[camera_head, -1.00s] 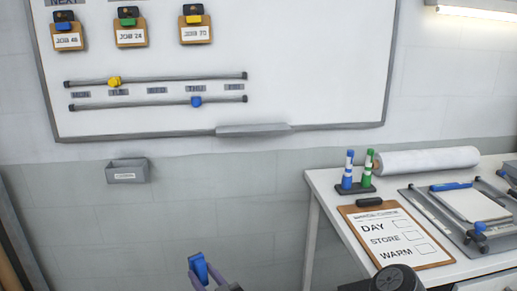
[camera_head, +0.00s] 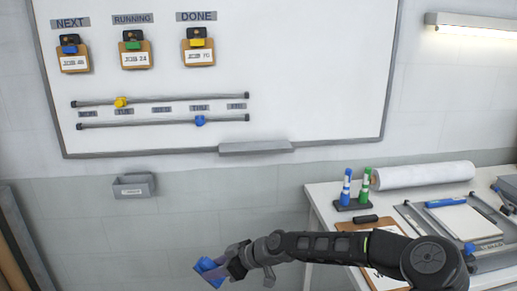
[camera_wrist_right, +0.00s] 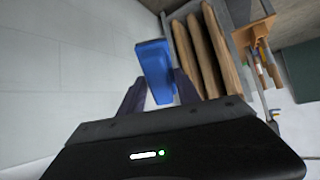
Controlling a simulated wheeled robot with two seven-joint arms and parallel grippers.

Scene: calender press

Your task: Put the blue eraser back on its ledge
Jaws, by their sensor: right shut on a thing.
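The blue eraser (camera_head: 210,271) is held in my right gripper (camera_head: 228,265), low in front of the wall, below and left of the ledge. In the right wrist view the blue eraser (camera_wrist_right: 154,68) sticks out between the two dark fingers of my right gripper (camera_wrist_right: 158,92). The ledge (camera_head: 256,147) is a grey strip at the bottom edge of the whiteboard (camera_head: 310,70), and nothing shows on it. The eraser is well apart from the ledge. My left gripper is not in view.
A small grey bin (camera_head: 134,186) hangs on the wall left of the ledge. At right a white table (camera_head: 325,200) carries blue and green markers in a stand (camera_head: 352,205), a clipboard (camera_head: 352,244), a paper roll (camera_head: 425,174) and a paper trimmer (camera_head: 490,238). The wall below the ledge is clear.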

